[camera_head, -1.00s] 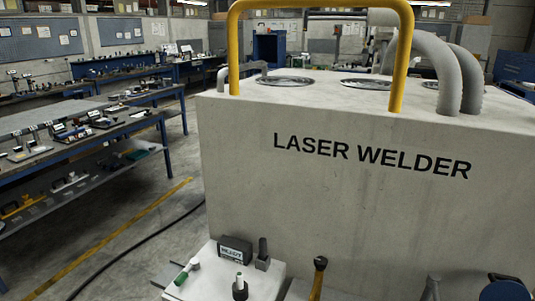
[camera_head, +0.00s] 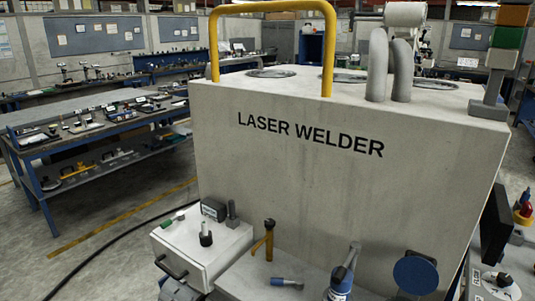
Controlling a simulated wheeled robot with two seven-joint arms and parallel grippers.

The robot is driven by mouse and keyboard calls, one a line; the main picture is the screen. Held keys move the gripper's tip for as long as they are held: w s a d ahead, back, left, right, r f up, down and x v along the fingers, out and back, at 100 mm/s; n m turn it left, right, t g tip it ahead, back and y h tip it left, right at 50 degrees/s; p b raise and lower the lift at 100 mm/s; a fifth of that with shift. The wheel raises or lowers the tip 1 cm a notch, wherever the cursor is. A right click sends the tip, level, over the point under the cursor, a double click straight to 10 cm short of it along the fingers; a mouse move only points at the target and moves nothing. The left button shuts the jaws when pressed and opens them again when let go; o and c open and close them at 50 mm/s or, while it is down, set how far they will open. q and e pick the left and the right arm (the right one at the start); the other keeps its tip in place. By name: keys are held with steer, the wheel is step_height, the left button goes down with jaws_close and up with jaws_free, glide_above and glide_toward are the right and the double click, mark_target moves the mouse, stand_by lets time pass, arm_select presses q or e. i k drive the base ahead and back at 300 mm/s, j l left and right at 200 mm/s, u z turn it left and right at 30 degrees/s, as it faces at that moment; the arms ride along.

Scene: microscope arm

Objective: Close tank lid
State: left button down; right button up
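The large pale cabinet marked LASER WELDER (camera_head: 330,190) stands in front of me. Its top has round metal-rimmed discs, one at the left (camera_head: 271,73) and one at the right (camera_head: 435,84). A round blue disc (camera_head: 415,274) stands upright at the cabinet's lower front right. I cannot tell which of these, if any, is the tank lid. Neither of my grippers can be made out in the view.
A yellow hoop rail (camera_head: 327,45) and grey pipes (camera_head: 378,65) rise from the cabinet top. A signal tower (camera_head: 503,50) stands at its right. A low white box (camera_head: 200,250) with knobs juts out in front. Workbenches (camera_head: 95,130) line the left; floor between is open.

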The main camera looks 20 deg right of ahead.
mark_target(416, 273)
steer(key=k+l+u, duration=0.25)
steer(key=k+l, duration=0.35)
steer(key=k+l+u, duration=0.25)
steer(key=k+l, duration=0.3)
steer(key=k+l+u, duration=0.2)
steer(key=l, duration=0.35)
steer(key=k+l+u, duration=0.2)
steer(key=k+l, duration=0.2)
steer(key=l, duration=0.15)
steer(key=k+l+u, duration=0.15)
steer(key=k+l, duration=0.2)
steer(key=l+u, duration=0.1)
steer(key=l, duration=0.35)
steer(key=k+l+u, duration=0.1)
steer(key=l, duration=0.35)
steer(key=l+u, duration=0.1)
steer(key=l, duration=0.35)
steer(key=k+l+u, duration=0.1)
steer(key=l, duration=0.3)
steer(key=k+l+u, duration=0.15)
steer(key=l, duration=1.45)
steer(key=i+u, duration=0.05)
